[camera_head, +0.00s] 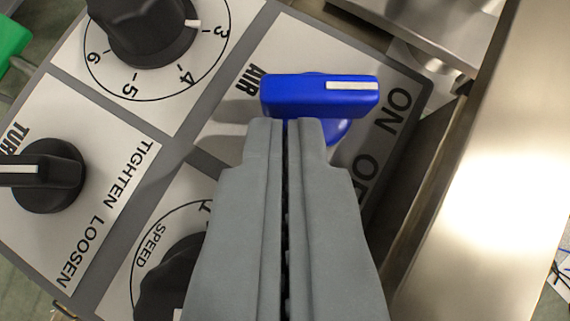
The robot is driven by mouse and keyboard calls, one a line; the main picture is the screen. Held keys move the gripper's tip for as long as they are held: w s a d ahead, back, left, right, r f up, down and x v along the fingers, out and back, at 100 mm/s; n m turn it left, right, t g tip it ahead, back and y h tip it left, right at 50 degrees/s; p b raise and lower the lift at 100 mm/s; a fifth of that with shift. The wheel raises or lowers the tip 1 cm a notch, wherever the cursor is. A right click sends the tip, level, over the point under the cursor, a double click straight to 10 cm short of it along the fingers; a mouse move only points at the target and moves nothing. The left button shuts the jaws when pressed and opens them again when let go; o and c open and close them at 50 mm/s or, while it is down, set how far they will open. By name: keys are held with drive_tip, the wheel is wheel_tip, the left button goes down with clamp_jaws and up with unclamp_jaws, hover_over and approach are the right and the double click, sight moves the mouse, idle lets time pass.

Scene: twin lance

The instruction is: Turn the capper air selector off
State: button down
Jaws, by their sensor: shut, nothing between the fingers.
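The air selector is a blue knob (319,92) on the grey control panel, in the upper middle of the view. Its bar handle lies roughly level in the picture. The white mark on its right end points right, toward the ON label (400,98). The OFF label (367,180) below is partly hidden by my gripper. My gripper (285,124) is shut and empty. Its fingertips lie at the lower edge of the handle, left of its middle. I cannot tell whether they touch it.
A black numbered dial (145,35) is at the upper left. A black tighten/loosen knob (45,176) is at the left. A speed dial (172,282) is partly hidden behind my gripper. A shiny metal plate (490,170) runs along the right side.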

sight(261, 89)
drive_tip(key=shift+w+a+m+h, duration=0.1)
drive_tip(key=shift+a+m+h, duration=0.25)
drive_tip(key=shift+m+h, duration=0.5)
idle(0.3)
drive_tip(key=m+h, duration=0.1)
drive_tip(key=m, duration=0.1)
drive_tip(key=a+m+g+h, duration=0.1)
drive_tip(key=shift+w+m+h, duration=0.35)
drive_tip(key=shift+w, duration=0.05)
drive_tip(key=m+g+h, duration=0.1)
drive_tip(key=w+m+g+h, duration=0.1)
drive_tip(key=m, duration=0.1)
drive_tip(key=a+m+g+h, duration=0.1)
drive_tip(key=m, duration=0.1)
drive_tip(key=shift+w, duration=0.25)
drive_tip(key=shift+w+d, duration=0.1)
drive_tip(key=shift+w, duration=0.1)
drive_tip(key=shift+s+d, duration=0.25)
drive_tip(key=shift+d, duration=0.2)
idle(0.5)
